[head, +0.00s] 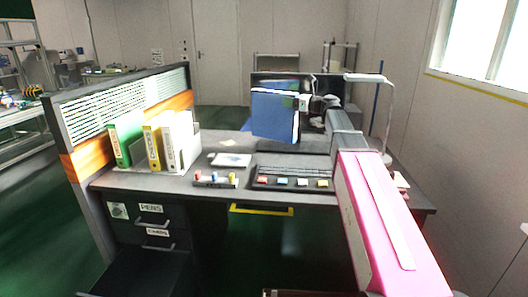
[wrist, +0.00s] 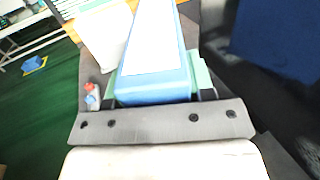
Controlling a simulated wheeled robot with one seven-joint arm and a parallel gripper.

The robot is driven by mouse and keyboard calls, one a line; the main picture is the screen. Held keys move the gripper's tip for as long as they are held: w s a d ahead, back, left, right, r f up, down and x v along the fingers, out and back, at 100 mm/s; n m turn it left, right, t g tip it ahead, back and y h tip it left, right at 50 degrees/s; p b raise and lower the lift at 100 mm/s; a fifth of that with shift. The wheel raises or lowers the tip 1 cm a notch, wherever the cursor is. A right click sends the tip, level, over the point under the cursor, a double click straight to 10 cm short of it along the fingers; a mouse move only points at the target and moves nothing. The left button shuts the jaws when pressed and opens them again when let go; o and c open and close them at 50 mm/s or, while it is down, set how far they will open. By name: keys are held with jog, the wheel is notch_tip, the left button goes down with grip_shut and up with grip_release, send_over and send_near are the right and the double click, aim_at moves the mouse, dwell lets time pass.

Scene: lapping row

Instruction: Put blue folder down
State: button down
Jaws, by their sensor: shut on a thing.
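The blue folder (head: 275,116) stands roughly upright above the back middle of the desk (head: 230,147) in the head view. My gripper (head: 304,103) is shut on its right edge. In the wrist view the folder (wrist: 155,90) shows its blue spine and a white label, with a pale green finger on either side. I cannot tell whether its bottom edge touches the desk. To the left, a white file rack (head: 146,184) holds a green folder (head: 127,140), a yellow folder (head: 153,144) and white ones. The folder is apart from the rack.
A slatted partition (head: 120,108) edges the desk's left. A lamp (head: 388,115) stands right. A lower drawer (head: 140,270) is pulled open.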

jog(key=s+d+f, duration=0.1)
jog(key=d+f, duration=1)
jog(key=shift+s+d, duration=0.2)
jog(key=shift+s, duration=0.1)
jog(key=c, duration=0.9)
grip_release()
jog(key=shift+f, duration=0.1)
jog(key=o, duration=0.4)
